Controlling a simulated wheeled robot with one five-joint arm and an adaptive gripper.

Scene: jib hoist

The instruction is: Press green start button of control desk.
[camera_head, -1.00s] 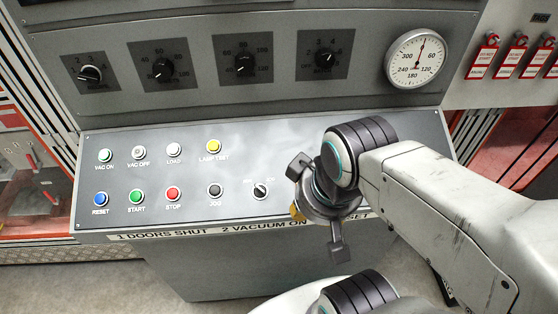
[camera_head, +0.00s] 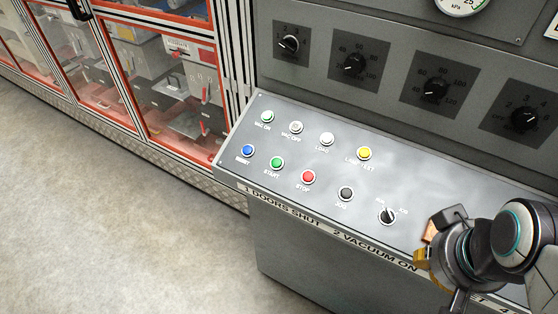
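The control desk (camera_head: 290,195) has a sloped grey panel with two rows of buttons. The green start button (camera_head: 277,163) is in the lower row, between the blue reset button (camera_head: 247,151) and the red stop button (camera_head: 308,177). It is in full view and nothing touches it. My gripper (camera_head: 440,260) is at the lower right, by the panel's front edge, well to the right of the start button. Its fingers are partly seen from behind, and their opening is not clear.
The upper row holds further buttons, with a yellow lamp test button (camera_head: 364,153) at its right. A black jog button (camera_head: 346,193) and a selector switch (camera_head: 387,215) lie between stop and my gripper. Red-framed cabinets (camera_head: 170,80) stand left. The floor (camera_head: 100,200) at left is clear.

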